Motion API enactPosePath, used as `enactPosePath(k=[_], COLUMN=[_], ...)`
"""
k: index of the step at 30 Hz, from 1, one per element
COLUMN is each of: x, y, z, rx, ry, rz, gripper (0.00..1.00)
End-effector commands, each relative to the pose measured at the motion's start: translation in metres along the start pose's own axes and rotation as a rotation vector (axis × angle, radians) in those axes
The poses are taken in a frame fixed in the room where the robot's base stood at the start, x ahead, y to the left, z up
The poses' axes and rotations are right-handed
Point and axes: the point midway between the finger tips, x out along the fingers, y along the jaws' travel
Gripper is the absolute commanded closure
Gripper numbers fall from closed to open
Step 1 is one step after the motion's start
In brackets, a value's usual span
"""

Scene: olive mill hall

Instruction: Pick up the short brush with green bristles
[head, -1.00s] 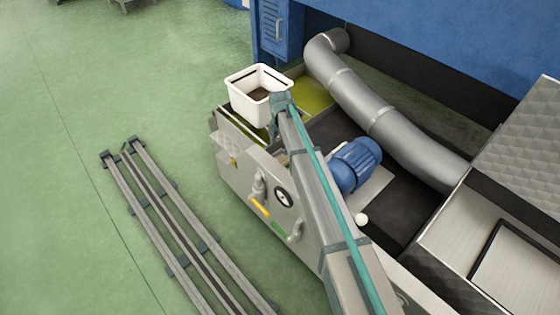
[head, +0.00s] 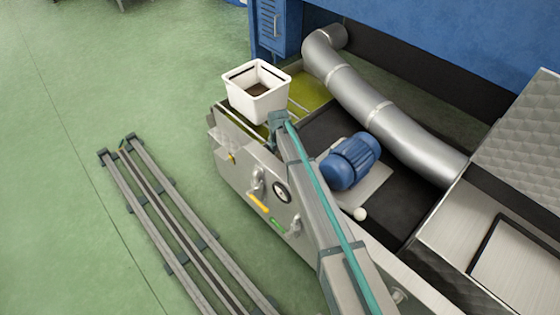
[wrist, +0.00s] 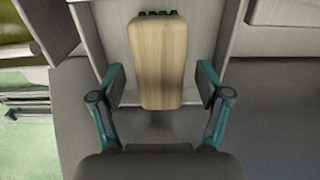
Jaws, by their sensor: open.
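The brush (wrist: 158,62) shows in the wrist view as a pale wooden block with a short row of dark green bristles at its far edge. My gripper (wrist: 160,84) is open, with one finger to the left and one to the right of the brush's near part. A small gap shows between each finger and the wood. In the head view my arm reaches over the grey machine, and its end hides the gripper; I cannot make out the brush there.
A white bin (head: 260,104) stands on the machine near my arm's end. A blue motor (head: 350,162) and a silver duct (head: 390,125) lie to the right. Pale panels (wrist: 100,30) flank the brush in the wrist view. Metal rails (head: 180,235) lie on the green floor.

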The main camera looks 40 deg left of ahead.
Motion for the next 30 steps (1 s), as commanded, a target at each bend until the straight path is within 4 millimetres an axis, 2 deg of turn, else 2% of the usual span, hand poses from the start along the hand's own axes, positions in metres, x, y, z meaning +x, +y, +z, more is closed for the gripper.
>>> enactPosePath(k=[6,7,20,26,30], x=[0.001,0.001,0.001,0.000,-0.011], y=[0.000,0.000,0.000,0.000,0.000], z=[0.000,0.000,0.000,0.000,0.000], rx=[0.000,0.000,0.000,0.000,0.000], ry=[0.000,0.000,0.000,-0.001,-0.001], rz=[0.001,0.001,0.001,0.001,0.002], gripper=[0.24,0.27,0.98,0.98,0.98])
